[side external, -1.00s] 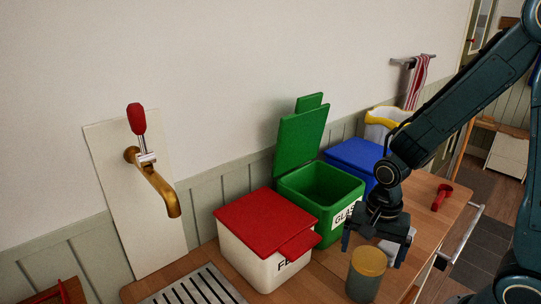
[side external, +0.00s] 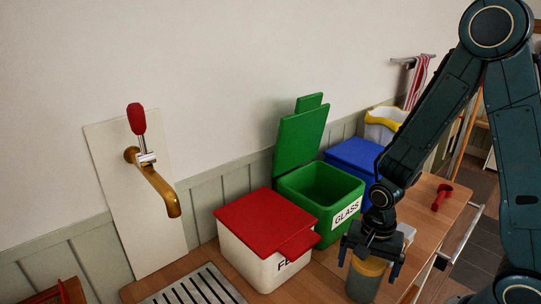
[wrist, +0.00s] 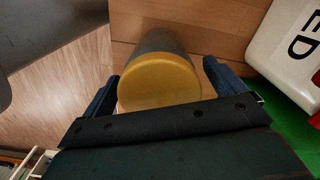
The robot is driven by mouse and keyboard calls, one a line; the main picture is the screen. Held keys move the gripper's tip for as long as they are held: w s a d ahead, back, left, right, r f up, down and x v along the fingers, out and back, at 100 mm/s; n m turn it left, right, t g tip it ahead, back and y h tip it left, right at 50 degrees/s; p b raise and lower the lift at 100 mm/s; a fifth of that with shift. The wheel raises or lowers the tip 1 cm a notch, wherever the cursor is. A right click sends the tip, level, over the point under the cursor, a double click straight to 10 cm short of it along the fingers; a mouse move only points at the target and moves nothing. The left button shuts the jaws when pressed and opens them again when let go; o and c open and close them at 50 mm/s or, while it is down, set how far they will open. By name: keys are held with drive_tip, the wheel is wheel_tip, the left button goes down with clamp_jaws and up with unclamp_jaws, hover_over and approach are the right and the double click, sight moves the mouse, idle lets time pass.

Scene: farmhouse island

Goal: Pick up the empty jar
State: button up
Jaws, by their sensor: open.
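The jar (side external: 362,285) stands upright on the wooden counter near its front edge, a grey see-through body under a yellow lid. In the wrist view the yellow lid (wrist: 160,82) sits between the two fingers. My gripper (side external: 371,262) is open just above and around the jar's top, one finger on each side. In the wrist view my gripper (wrist: 160,86) shows a gap between each finger and the lid. My gripper hides part of the lid in the side view.
Behind the jar stand a white bin with a shut red lid (side external: 266,223), a green bin labelled GLASS (side external: 319,197) with its lid raised, and a blue-lidded bin (side external: 357,154). A red object (side external: 441,196) lies at the counter's right. A drain grille (side external: 196,289) and brass tap (side external: 160,188) are left.

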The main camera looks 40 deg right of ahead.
drive_tip(key=shift+c, duration=0.5)
drive_tip(key=c, duration=1.3)
drive_tip(key=shift+o, duration=0.2)
drive_tip(key=shift+r, duration=0.25)
wheel_tip(320, 180, up, 20)
drive_tip(key=shift+f, duration=0.2)
